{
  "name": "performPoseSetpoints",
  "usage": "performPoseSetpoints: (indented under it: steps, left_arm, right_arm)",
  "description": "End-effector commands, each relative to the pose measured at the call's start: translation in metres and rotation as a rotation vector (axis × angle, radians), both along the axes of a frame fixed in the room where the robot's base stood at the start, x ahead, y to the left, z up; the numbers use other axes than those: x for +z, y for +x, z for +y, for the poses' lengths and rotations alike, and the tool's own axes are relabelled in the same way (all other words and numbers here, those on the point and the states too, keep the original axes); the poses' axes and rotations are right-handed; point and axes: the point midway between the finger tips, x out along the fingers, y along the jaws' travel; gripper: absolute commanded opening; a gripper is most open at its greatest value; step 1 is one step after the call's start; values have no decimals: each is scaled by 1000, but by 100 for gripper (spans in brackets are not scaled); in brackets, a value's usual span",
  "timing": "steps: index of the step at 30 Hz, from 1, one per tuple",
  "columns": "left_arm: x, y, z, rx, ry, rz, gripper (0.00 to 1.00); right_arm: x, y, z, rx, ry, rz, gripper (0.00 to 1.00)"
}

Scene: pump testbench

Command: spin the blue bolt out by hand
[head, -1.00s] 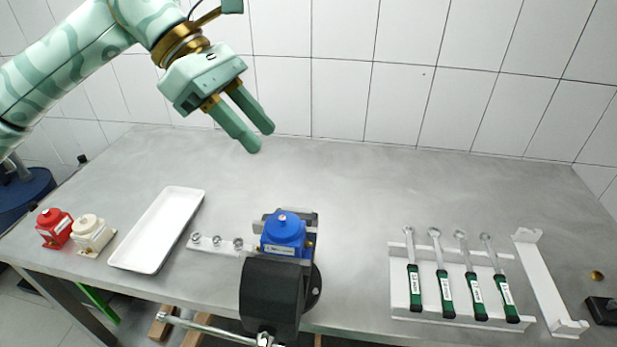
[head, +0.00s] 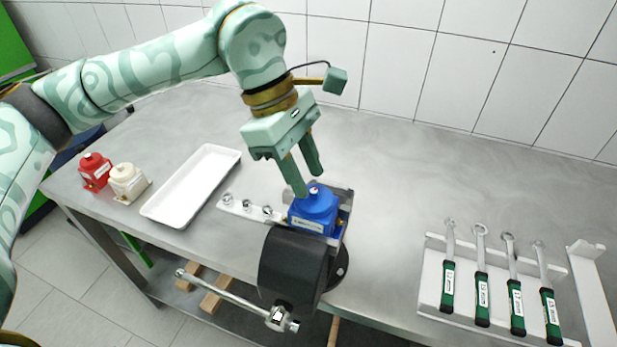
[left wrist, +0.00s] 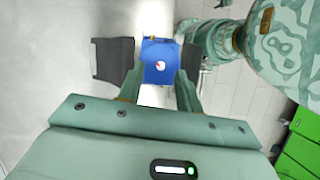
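The blue pump (head: 312,213) sits clamped in the vise (head: 293,268) at the front of the bench. A small silvery bolt head (head: 314,190) shows on its top; I cannot make out any blue on it. My left gripper (head: 309,181) points down just above the pump, its fingers apart with nothing between them. In the left wrist view, the blue pump (left wrist: 160,50) lies ahead between the open fingers (left wrist: 160,74), with the pale bolt head (left wrist: 160,65) near its middle. Whether a fingertip touches the pump is unclear. My right gripper is not in view.
Left of the pump are a strip with small bolts (head: 227,200), a white tray (head: 180,198), a cream pump (head: 127,182) and a red pump (head: 94,172). Several green-handled wrenches (head: 482,300) lie in a white rack at right. The bench behind the vise is clear.

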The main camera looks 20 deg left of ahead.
Motion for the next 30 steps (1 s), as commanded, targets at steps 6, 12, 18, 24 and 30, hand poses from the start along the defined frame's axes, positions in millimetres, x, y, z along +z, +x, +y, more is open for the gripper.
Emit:
performPoseSetpoints:
  steps: [6, 12, 18, 24, 30]
  left_arm:
    - [-15, -1, -6, 1, -1, 1, 35]
    - [-15, -1, -7, 1, -1, 1, 35]
    - [-15, -1, -6, 1, -1, 1, 0]
    - [-15, -1, -6, 4, -1, 1, 0]
    - [-16, -1, -6, 47, 0, 0, 0]
  right_arm:
    - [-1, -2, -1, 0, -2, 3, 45]
    - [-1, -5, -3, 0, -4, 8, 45]
    - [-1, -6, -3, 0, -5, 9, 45]
    - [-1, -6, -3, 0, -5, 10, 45]
    - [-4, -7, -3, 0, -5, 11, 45]
